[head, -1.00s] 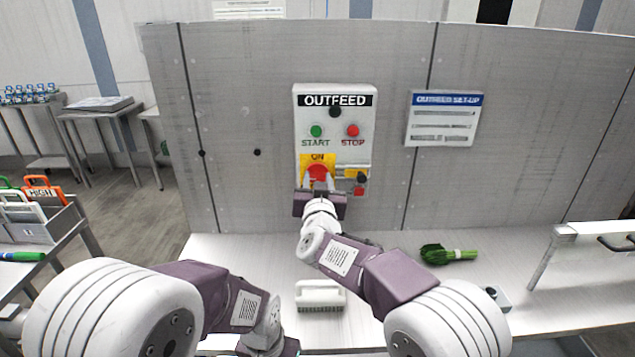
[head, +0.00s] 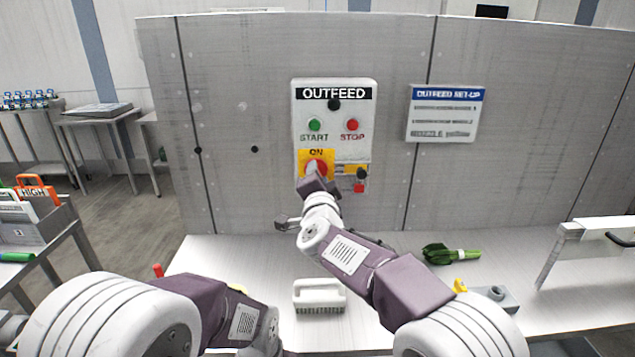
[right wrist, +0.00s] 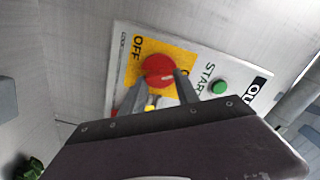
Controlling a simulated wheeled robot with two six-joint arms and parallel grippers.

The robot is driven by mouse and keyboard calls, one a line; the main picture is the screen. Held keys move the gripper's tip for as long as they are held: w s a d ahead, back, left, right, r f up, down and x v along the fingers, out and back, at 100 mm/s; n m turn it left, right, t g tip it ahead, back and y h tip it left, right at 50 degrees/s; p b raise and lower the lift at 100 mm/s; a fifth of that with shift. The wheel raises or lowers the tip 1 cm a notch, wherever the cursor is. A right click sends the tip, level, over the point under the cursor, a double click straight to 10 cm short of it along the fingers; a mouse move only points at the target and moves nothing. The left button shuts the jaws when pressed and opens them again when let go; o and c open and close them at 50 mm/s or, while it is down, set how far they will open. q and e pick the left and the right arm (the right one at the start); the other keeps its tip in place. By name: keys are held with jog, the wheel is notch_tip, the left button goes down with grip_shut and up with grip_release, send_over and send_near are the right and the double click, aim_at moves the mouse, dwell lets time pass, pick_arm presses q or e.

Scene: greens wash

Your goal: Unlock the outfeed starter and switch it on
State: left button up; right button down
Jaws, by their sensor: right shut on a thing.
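The OUTFEED starter panel (head: 365,110) is fixed on the grey wall, with a green START button (head: 314,125) and a red STOP button (head: 352,125). Below them is a red rotary handle (head: 318,166) on a yellow plate (head: 305,158) marked ON; the right wrist view shows the handle (right wrist: 158,69) and the word OFF. My right gripper (right wrist: 152,90) is shut on this handle, its fingers tilted. In the head view it (head: 312,180) covers the handle's lower part. A small red block (head: 359,188) hangs under a dark piece right of the plate; whether it is a lock is unclear. My left gripper is out of view.
A white brush (head: 319,296) and a green bunch (head: 440,253) lie on the pale worktop (head: 235,262). A set-up sign (head: 445,113) hangs right of the panel. A white rail (head: 600,230) stands at the right. The worktop below the panel is mostly clear.

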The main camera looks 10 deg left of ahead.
jog(key=m, duration=0.2)
jog(key=m+b, duration=0.2)
jog(key=m, duration=0.1)
jog(key=shift+f+m, duration=0.25)
jog(key=shift+m, duration=0.05)
jog(key=shift+m+b, duration=0.3)
jog(key=c, duration=0.9)
grip_release()
jog(key=shift+d, duration=0.1)
jog(key=b+v, duration=0.1)
jog(key=v, duration=0.8)
jog(key=shift+b, duration=0.4)
